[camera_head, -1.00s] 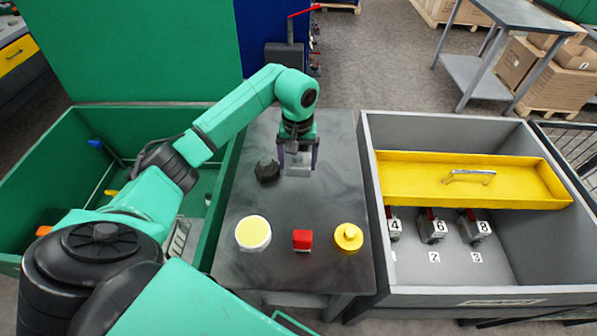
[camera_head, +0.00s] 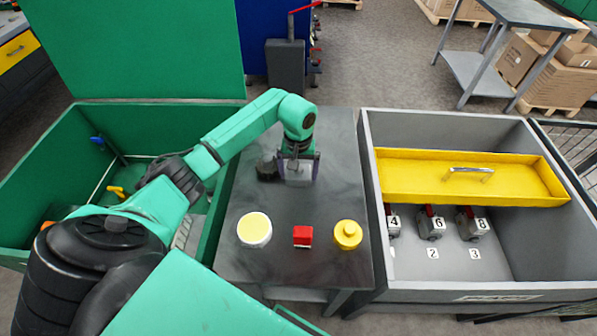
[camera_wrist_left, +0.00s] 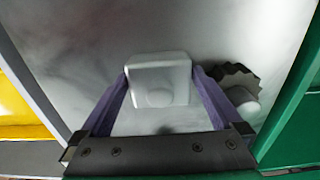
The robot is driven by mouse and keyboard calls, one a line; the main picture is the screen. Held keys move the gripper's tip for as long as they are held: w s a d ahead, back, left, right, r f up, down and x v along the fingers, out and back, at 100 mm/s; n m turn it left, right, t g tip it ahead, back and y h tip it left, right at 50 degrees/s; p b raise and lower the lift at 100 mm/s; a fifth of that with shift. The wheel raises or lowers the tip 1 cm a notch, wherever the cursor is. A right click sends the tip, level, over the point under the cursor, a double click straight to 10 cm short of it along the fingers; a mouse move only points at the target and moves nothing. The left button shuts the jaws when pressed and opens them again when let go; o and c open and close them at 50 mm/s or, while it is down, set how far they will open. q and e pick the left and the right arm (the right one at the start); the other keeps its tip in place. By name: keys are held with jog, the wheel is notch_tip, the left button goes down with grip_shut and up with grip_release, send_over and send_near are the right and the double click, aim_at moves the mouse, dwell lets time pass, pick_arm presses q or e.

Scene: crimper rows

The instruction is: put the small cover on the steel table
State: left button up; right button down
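The small cover (camera_head: 299,173), a pale grey square piece with a round boss, sits between the purple fingers of my left gripper (camera_head: 299,166). In the left wrist view the cover (camera_wrist_left: 160,82) lies between the fingertips, which meet its two sides, so the gripper looks shut on it. It is low over the dark steel table (camera_head: 310,265); whether its underside touches the top I cannot tell. My right gripper is not in view.
A dark ribbed knob (camera_wrist_left: 237,85) stands close beside the gripper. A yellow-topped round tub (camera_head: 255,229), a red block (camera_head: 303,236) and a yellow knobbed piece (camera_head: 347,234) line the table's front. A grey bin (camera_head: 520,240) is at the right, a green bin (camera_head: 222,220) at the left.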

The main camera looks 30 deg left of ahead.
pick_arm(q)
jog(key=shift+r, duration=0.35)
notch_tip(320, 180, up, 11)
jog(key=b, duration=0.3)
jog(key=shift+f, duration=0.2)
jog(key=shift+r, duration=0.45)
